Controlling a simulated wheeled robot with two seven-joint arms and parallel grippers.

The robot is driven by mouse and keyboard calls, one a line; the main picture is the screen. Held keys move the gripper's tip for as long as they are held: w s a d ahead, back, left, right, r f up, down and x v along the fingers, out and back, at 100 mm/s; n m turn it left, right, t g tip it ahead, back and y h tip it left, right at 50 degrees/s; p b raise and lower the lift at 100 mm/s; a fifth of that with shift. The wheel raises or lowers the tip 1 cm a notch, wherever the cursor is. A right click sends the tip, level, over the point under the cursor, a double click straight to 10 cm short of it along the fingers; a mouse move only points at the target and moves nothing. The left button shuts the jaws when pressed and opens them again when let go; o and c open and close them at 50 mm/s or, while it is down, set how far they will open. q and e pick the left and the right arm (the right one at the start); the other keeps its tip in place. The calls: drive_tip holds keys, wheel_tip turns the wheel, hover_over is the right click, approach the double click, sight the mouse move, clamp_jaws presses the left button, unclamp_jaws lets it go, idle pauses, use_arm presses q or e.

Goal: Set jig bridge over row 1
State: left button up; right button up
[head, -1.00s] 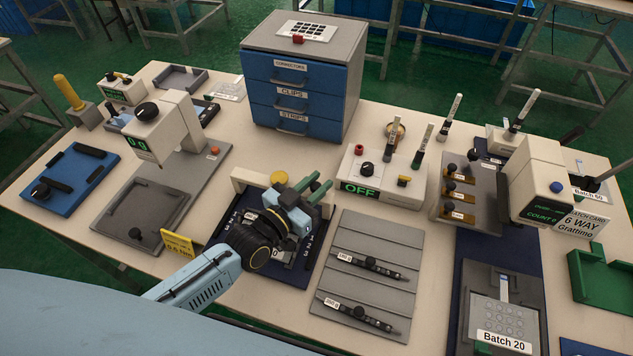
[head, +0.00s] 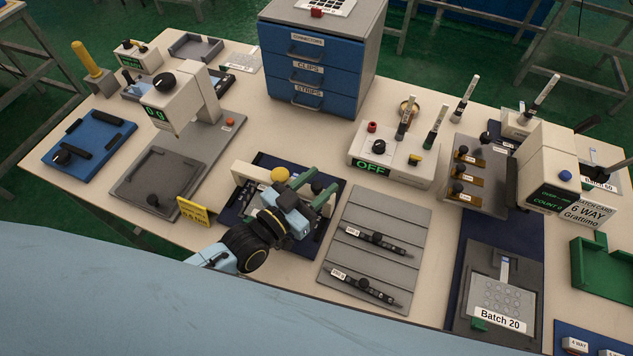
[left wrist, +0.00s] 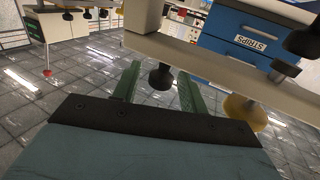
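The jig bridge (head: 246,176) is a cream bar with a yellow knob (head: 280,174) and a black knob (head: 316,187). It stands at the back of a dark blue plate with white row marks (head: 228,214). My left gripper (head: 313,190) hides much of the bridge and plate. Its green fingers are apart, one on each side of the black knob. In the left wrist view, the black knob (left wrist: 160,76) shows between the fingers (left wrist: 160,88) with gaps on both sides. The cream bar (left wrist: 225,72) and yellow knob (left wrist: 245,113) also show there. My right gripper is not visible.
A grey grooved board with two dark strips (head: 370,215) lies right of the plate. A yellow sign (head: 192,211) and a grey press base (head: 150,185) stand left. A white box reading OFF (head: 395,160) and a blue drawer cabinet (head: 310,70) stand behind.

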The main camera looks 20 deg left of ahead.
use_arm(q)
drive_tip(key=v, duration=1.3)
drive_tip(key=shift+s, duration=0.15)
drive_tip(key=shift+a, duration=0.15)
